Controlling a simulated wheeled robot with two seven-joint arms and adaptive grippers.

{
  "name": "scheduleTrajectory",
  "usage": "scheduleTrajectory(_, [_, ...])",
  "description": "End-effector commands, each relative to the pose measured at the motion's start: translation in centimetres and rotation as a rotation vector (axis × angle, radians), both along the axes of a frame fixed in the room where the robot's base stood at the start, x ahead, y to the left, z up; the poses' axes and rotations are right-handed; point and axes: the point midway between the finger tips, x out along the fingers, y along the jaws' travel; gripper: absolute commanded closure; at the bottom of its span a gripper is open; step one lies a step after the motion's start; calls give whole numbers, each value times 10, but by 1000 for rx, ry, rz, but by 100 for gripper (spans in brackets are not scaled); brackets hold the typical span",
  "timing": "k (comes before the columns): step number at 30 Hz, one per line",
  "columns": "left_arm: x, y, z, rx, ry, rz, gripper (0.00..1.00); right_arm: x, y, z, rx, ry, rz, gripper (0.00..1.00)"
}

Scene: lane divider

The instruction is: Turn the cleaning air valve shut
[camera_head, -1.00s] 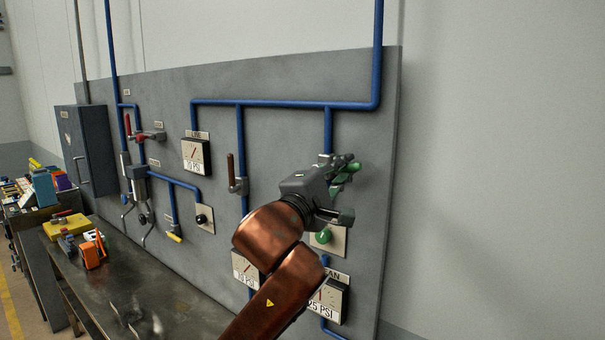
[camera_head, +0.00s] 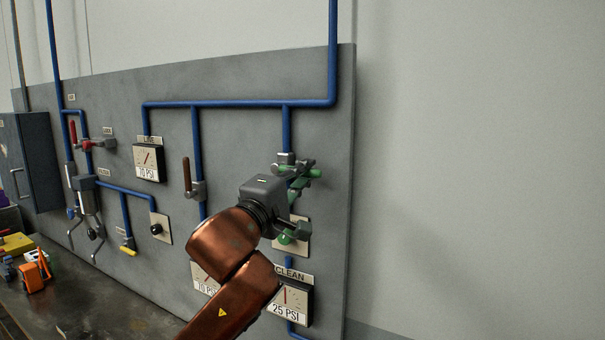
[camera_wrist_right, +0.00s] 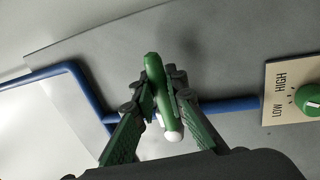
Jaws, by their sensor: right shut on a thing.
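The cleaning air valve (camera_head: 286,158) sits on the rightmost blue pipe of the grey panel, above the CLEAN gauge (camera_head: 291,303), which is labelled 25 PSI. Its green handle (camera_head: 314,173) sticks out to the right. My right gripper (camera_wrist_right: 160,100) is shut on the handle; in the right wrist view the green handle (camera_wrist_right: 157,80) lies between the two fingers and crosswise to the blue pipe (camera_wrist_right: 225,105). In the head view the gripper body hides part of the pipe and valve. My left gripper is not in view.
A green HIGH/LOW knob (camera_head: 287,238) is just below my right gripper and partly covered. A brown-handled valve (camera_head: 187,175) and the LINE gauge (camera_head: 149,160) are to the left. A workbench (camera_head: 90,310) with small items stands lower left. The wall at right is clear.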

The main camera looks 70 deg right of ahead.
Motion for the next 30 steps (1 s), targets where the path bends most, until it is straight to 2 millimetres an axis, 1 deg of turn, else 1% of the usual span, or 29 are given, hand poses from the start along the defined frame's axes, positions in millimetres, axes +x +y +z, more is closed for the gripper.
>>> scheduleTrajectory(1, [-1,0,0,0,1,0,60,-1,-1,-2,5,-1,-3,86])
scheduleTrajectory(8, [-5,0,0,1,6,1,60,0,0,-2,3,0,-1,70])
scheduleTrajectory(16, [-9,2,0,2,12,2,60,1,1,-1,2,1,1,70])
scheduleTrajectory(19, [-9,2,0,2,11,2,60,2,6,-2,1,1,1,70])
scheduleTrajectory(23, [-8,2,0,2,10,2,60,4,24,-5,0,2,3,70])
scheduleTrajectory(30, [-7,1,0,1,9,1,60,9,73,-15,-1,2,4,70])
